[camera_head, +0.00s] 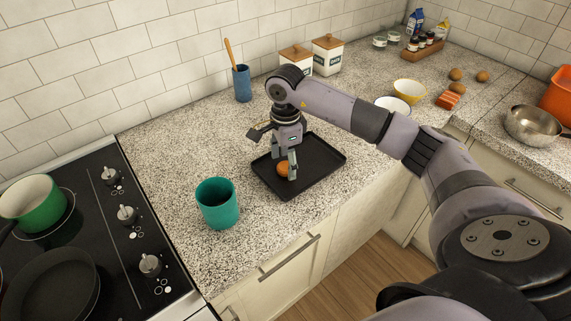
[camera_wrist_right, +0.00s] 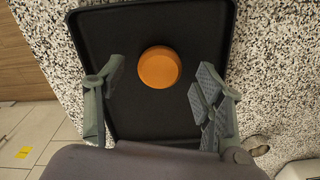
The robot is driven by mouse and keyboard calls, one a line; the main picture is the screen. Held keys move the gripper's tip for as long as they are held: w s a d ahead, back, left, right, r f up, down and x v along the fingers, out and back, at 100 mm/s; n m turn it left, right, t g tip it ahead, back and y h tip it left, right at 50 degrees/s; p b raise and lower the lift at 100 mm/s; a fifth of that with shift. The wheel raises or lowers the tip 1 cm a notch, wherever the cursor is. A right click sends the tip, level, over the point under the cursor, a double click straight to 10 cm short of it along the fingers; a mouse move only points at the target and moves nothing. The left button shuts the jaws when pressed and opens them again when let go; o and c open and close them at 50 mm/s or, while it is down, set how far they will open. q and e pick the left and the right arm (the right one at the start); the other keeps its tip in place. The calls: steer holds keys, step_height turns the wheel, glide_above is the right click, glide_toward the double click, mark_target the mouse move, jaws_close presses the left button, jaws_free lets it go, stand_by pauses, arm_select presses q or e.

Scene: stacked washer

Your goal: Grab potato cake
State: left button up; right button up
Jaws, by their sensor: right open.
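The potato cake (camera_wrist_right: 159,67) is a round orange-brown disc lying on a black tray (camera_wrist_right: 150,117) in the right wrist view. In the head view the cake (camera_head: 283,169) shows partly behind a finger of my right gripper (camera_head: 287,168), on the dark tray (camera_head: 322,158). My right gripper (camera_wrist_right: 158,95) is open and empty above the tray, its fingers spread to either side, with the cake ahead of the gap between them. My left gripper is out of view.
A teal cup (camera_head: 217,204) stands left of the tray. The stove (camera_head: 104,240) with a green pot (camera_head: 32,203) and a dark pan (camera_head: 50,287) is at left. A white plate (camera_head: 392,105) and yellow bowl (camera_head: 409,92) stand right. Bare counter (camera_head: 185,140) lies behind the cup.

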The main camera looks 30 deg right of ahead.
steer(key=shift+f, duration=0.5)
steer(key=c, duration=1.2)
